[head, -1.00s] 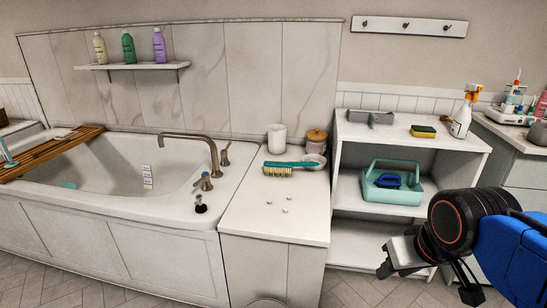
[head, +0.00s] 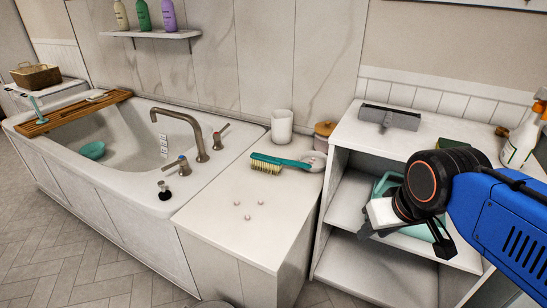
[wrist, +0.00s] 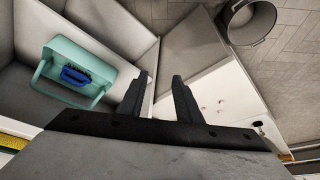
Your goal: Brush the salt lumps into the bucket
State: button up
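Three small pale pinkish salt lumps (head: 247,217) lie apart on the bare front part of the white counter (head: 215,222); they also show in the wrist view (wrist: 220,102). A teal brush (head: 293,163) with pale yellow bristles lies behind them on the counter, bristle end to the left. A grey bucket (wrist: 250,20) stands on the floor in the wrist view; only a sliver of its rim shows at the bottom of the head view. My gripper (wrist: 158,85) is open, fingers apart and empty. In the head view it is right of the counter, before the shelf unit.
A white cup (head: 281,125) and a wooden-lidded jar (head: 325,134) stand behind the brush. The bathtub (head: 95,165) is left of the counter. The white shelf unit (head: 340,255) on the right holds a teal caddy (wrist: 80,68). Tiled floor (head: 60,220) lies open at left.

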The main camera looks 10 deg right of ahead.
jog(key=shift+d, duration=0.1)
jog(key=shift+o, duration=1)
jog(key=w+a+r+m+g, duration=0.1)
jog(key=w+r+m, duration=0.2)
jog(key=w+m, duration=0.5)
jog(key=w+a+r+m+g, duration=0.1)
jog(key=w+r+m, duration=0.15)
jog(key=w, duration=0.95)
jog(key=w+a+f+m, duration=0.1)
jog(key=w+f+m, duration=0.1)
jog(key=w+m, duration=0.2)
jog(key=w+a+f+m+g+y, duration=0.1)
jog(key=w+m, duration=0.4)
jog(key=w, duration=0.5)
jog(key=w+a+f+m, duration=0.2)
jog(key=w+f+m, duration=0.2)
jog(key=w, duration=0.4)
jog(key=shift+m+g, duration=0.25)
jog(key=shift+g, duration=0.15)
jog(key=shift+w+f+m+y, duration=0.2)
jog(key=shift+w+m+y, duration=0.1)
jog(key=shift+w, duration=0.1)
